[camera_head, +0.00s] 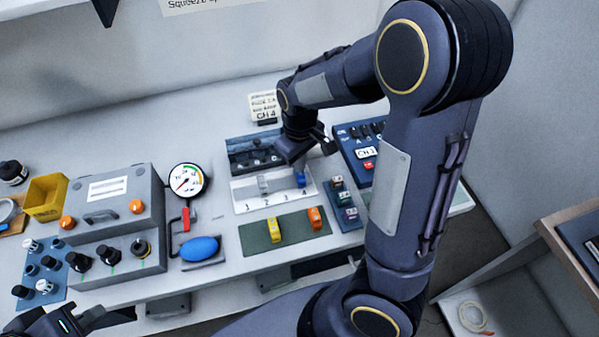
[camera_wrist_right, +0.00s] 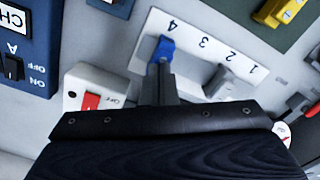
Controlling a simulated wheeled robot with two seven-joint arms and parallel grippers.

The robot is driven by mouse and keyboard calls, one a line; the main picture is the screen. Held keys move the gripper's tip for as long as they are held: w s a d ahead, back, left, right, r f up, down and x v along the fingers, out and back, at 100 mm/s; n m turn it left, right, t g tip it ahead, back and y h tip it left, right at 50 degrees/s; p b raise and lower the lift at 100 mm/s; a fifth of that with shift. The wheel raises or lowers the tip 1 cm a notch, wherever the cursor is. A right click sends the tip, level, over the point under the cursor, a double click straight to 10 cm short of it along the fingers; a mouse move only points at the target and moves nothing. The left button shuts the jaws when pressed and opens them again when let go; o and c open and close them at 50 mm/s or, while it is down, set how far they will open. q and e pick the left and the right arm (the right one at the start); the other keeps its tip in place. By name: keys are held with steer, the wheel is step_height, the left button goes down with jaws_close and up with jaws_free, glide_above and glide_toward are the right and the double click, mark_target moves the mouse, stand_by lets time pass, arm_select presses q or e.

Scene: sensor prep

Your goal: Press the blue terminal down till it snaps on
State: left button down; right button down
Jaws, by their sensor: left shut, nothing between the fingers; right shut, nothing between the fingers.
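The blue terminal (camera_head: 301,180) stands on the white numbered strip (camera_head: 243,207), by the number 4. It also shows in the right wrist view (camera_wrist_right: 166,48). My right gripper (camera_head: 298,163) is shut and empty, reaching down from above. In the right wrist view its fingertips (camera_wrist_right: 161,68) are right at the blue terminal, seemingly touching it; the fingers hide its near side. Whether the terminal is fully seated I cannot tell. A grey terminal (camera_head: 263,185) stands near number 2. My left gripper (camera_head: 95,318) is shut at the lower left, partly cut off and far from the strip.
A green mat (camera_head: 251,239) with a yellow (camera_head: 274,230) and an orange piece (camera_head: 315,218) lies in front of the strip. A blue switch panel (camera_head: 349,146) stands right of it. A grey box, gauge and blue bulb (camera_head: 199,248) are to the left.

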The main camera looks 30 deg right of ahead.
step_height(320, 180, up, 7)
steer(key=p, duration=0.6)
steer(key=shift+s, duration=0.1)
stand_by(0.5)
steer(key=s+a+r+m+t+y, duration=0.2)
steer(key=s+r, duration=0.3)
steer(key=s, duration=0.3)
steer(key=s+a+r+m+t+y, duration=0.1)
steer(key=s+a+r+m+t, duration=0.1)
steer(key=s+r, duration=0.3)
steer(key=s+t, duration=0.1)
steer(key=s, duration=0.2)
steer(key=shift+s+m+t+y, duration=0.3)
steer(key=shift+s+m+y, duration=0.1)
